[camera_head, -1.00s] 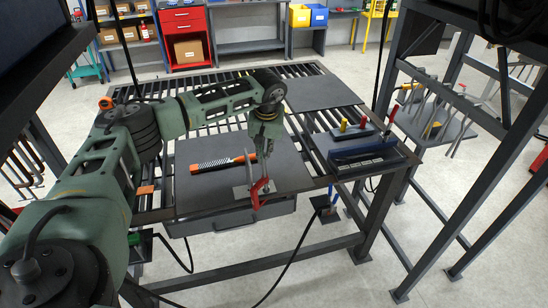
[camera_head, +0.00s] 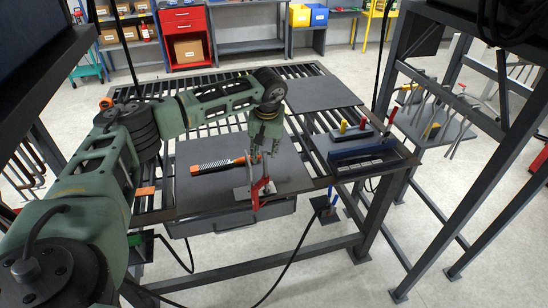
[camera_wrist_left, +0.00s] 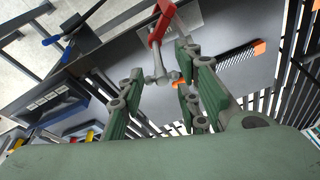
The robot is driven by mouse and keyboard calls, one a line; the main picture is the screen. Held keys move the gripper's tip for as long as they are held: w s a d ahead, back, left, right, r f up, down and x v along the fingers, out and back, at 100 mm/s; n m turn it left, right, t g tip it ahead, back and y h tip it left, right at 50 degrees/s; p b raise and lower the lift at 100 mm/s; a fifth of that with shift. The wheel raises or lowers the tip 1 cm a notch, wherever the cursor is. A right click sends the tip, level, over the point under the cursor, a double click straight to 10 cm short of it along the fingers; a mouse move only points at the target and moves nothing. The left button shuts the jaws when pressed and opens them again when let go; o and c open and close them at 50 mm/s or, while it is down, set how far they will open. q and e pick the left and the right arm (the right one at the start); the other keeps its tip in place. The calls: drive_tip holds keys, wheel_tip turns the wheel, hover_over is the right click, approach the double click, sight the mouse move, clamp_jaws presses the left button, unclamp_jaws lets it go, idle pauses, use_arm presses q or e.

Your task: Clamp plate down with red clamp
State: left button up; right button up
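My left gripper (camera_head: 265,157) is just above the clamp. In the wrist view its fingers (camera_wrist_left: 158,82) are spread, with the cross handle between them and a gap visible. The clamp's lower jaw is partly hidden. My right gripper is not in view.
An orange-handled toothed tool (camera_head: 217,165) lies on the plate behind the clamp. A tray with blue and dark tools (camera_head: 365,160) stands on the right of the slatted table. A second dark plate (camera_head: 322,93) at the back is bare. A rack frame (camera_head: 470,110) rises at the right.

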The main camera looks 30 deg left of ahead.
use_arm(q)
drive_tip(key=n, duration=0.2)
drive_tip(key=r+n+b, duration=0.1)
drive_tip(key=n, duration=0.5)
drive_tip(key=shift+d+r, duration=0.1)
drive_tip(key=shift+r, duration=0.15)
drive_tip(key=n, duration=0.4)
drive_tip(key=shift+w+b, duration=0.1)
drive_tip(key=shift+b, duration=0.3)
drive_tip(key=n, duration=0.2)
drive_tip(key=shift+n+b, duration=0.3)
drive_tip(key=shift+b, duration=0.05)
drive_tip(key=n, duration=0.4)
drive_tip(key=shift+b, duration=0.4)
drive_tip(key=n, duration=0.5)
drive_tip(key=shift+a+r+b, duration=0.1)
drive_tip(key=shift+a+b, duration=0.2)
drive_tip(key=shift+b, duration=0.1)
